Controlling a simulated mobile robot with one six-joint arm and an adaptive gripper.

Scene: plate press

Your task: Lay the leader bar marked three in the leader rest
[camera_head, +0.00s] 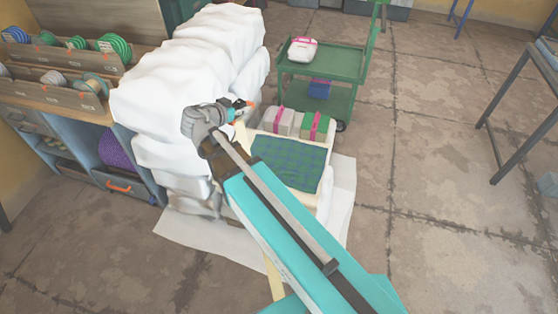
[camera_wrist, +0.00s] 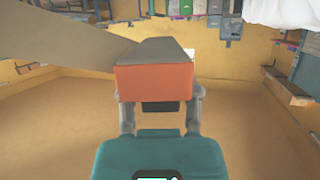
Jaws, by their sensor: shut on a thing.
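My gripper (camera_wrist: 158,98) is shut on a long bar (camera_wrist: 85,45) in the wrist view. The bar has a flat orange face (camera_wrist: 153,80) between the fingers, and its grey-brown length runs off to the left edge. No number can be read on it. In the head view my gripper (camera_head: 240,106) is small, beside the tall white-draped stack and above the back left corner of a pale bin. A pale strip (camera_head: 272,278) shows below my arm; I cannot tell whether it is part of the bar. I cannot make out the leader rest.
The white-draped stack (camera_head: 185,100) stands close to my gripper. The bin holds a plaid cloth (camera_head: 290,162) and wrapped bundles (camera_head: 312,127). A green trolley (camera_head: 325,62) stands behind, spool shelves (camera_head: 60,85) at left, a grey table (camera_head: 515,85) at right. Floor between is clear.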

